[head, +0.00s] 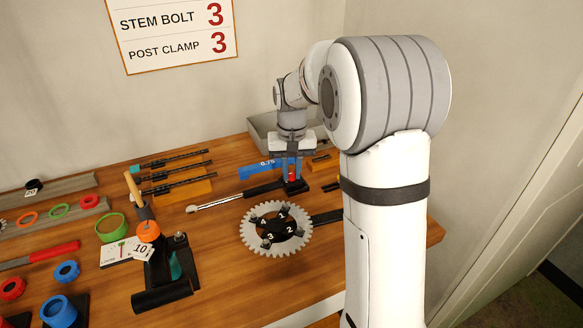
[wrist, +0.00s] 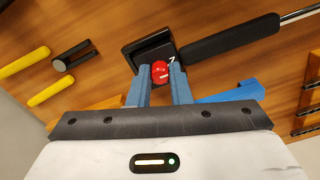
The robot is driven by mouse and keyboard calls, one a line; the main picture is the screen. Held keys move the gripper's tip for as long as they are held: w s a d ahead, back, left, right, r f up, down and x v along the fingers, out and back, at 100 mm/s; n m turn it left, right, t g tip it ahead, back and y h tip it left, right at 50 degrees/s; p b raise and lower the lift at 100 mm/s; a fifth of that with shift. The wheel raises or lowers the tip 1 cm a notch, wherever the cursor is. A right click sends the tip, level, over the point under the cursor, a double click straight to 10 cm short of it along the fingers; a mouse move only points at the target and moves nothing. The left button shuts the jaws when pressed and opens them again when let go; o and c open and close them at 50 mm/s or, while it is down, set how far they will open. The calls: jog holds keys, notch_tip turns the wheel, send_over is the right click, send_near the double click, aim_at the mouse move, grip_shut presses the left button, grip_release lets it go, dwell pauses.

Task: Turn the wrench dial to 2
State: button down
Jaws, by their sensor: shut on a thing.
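The wrench dial is a small red knob (wrist: 160,72) with a white mark. It sits on a black block (wrist: 136,50) at the handle end of the torque wrench. My gripper (wrist: 160,84) points down with its two blue fingers shut on the red knob, one on each side. A white digit shows beside the knob, partly hidden by a finger, and I cannot read it surely. In the head view my gripper (head: 292,172) stands over the black block (head: 297,188), and the wrench's dark handle (head: 257,191) runs left to its silver shaft (head: 215,202).
A silver chainring (head: 250,235) with numbered bolts lies in front of the wrench. A blue tool (head: 257,171) marked 0.75 lies close behind it. Black tools on orange racks (head: 180,188) stand left. A wall sign (head: 170,30) reads stem bolt 3, post clamp 3.

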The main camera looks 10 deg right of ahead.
aim_at(292, 173)
jog(key=shift+n, duration=0.8)
jog(key=c, duration=1.3)
grip_release()
notch_tip(292, 173, up, 7)
jog(key=shift+f, duration=0.1)
jog(key=shift+r, duration=0.5)
